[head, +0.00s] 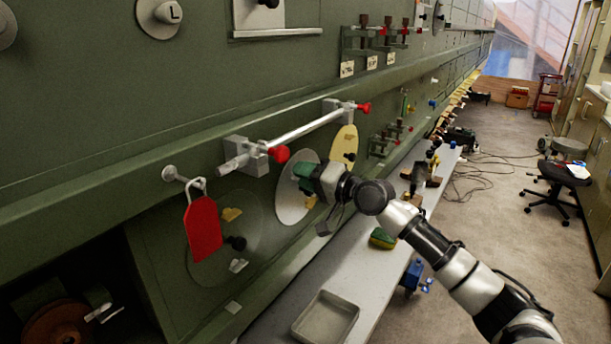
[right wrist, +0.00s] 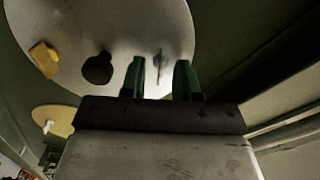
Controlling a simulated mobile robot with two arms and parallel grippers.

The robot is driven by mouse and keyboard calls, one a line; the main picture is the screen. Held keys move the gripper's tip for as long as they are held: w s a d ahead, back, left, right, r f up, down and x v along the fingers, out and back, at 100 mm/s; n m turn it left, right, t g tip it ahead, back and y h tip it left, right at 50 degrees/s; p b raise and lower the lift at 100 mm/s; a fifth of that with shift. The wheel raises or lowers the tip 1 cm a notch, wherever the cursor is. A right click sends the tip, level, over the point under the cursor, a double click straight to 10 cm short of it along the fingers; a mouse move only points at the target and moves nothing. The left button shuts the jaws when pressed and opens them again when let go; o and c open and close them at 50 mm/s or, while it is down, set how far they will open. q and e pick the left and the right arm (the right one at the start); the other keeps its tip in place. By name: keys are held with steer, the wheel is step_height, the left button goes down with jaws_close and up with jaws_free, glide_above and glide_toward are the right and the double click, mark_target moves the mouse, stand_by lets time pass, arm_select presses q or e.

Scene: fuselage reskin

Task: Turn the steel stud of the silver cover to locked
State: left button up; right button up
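The silver cover (head: 289,207) is a round pale disc on the green fuselage wall, partly hidden behind my right gripper (head: 304,178). In the right wrist view the silver cover (right wrist: 115,30) fills the upper left. It carries a yellow tab (right wrist: 44,58), a black knob (right wrist: 98,68) and a thin steel stud (right wrist: 160,64). My right gripper (right wrist: 160,80) has two green fingers standing apart, with the stud showing between them. I cannot tell whether either finger touches the stud. My left gripper is not in view.
A yellow disc (head: 344,147) sits beyond the silver cover. A rail with red knobs (head: 278,154) runs above. A red tag (head: 202,229) hangs at the left by a green cover (head: 213,262). Below is a grey bench (head: 371,272) with a metal tray (head: 325,318) and a green-yellow sponge (head: 382,238).

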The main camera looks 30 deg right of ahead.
steer(key=b+v, duration=0.6)
steer(key=v, duration=0.4)
steer(key=shift+s+d, duration=0.15)
steer(key=shift+s, duration=0.25)
stand_by(0.5)
